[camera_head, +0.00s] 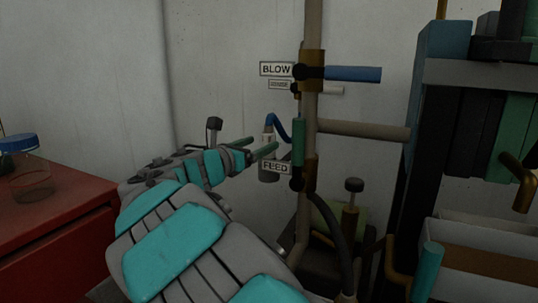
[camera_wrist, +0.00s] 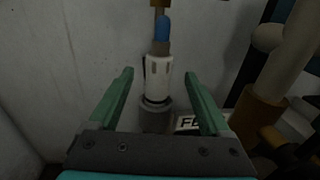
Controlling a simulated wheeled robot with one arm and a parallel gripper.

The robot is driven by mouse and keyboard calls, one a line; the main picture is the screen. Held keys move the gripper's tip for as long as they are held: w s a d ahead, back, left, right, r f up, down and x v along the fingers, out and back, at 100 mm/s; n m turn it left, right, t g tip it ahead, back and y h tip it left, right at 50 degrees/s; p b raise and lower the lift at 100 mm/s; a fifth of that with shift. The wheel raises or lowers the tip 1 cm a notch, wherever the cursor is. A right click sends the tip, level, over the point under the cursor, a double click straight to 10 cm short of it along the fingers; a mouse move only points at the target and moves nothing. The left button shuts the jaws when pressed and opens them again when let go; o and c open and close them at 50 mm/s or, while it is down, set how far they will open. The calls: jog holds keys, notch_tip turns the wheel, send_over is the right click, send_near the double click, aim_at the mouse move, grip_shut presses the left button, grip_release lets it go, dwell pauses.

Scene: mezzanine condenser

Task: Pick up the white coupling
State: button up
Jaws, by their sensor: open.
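The white coupling (camera_wrist: 158,80) stands upright in the wrist view, with a blue hose end (camera_wrist: 162,30) at its top and a grey base (camera_wrist: 154,118) below. In the head view the coupling (camera_head: 268,142) is small and partly covered by my fingers. My gripper (camera_wrist: 159,75) is open, its two green fingers left and right of the coupling in the picture, with a visible gap on each side. Nothing is held. In the head view my gripper (camera_head: 263,144) reaches in from the left at the coupling's height. The remaining depth between fingertips and coupling is hard to judge.
A vertical pipe (camera_head: 311,120) stands just right of the coupling, with a green valve handle (camera_head: 298,141), a blue handle (camera_head: 352,74) above and a FEED label (camera_head: 275,167). A pale wall (camera_head: 225,60) lies behind. A red cabinet (camera_head: 55,215) holds a jar (camera_head: 22,165) at left.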

aim_at(265, 140)
jog(key=x, duration=0.5)
jog(key=shift+r, duration=0.15)
jog(key=shift+c, duration=0.2)
grip_shut()
dwell(0.3)
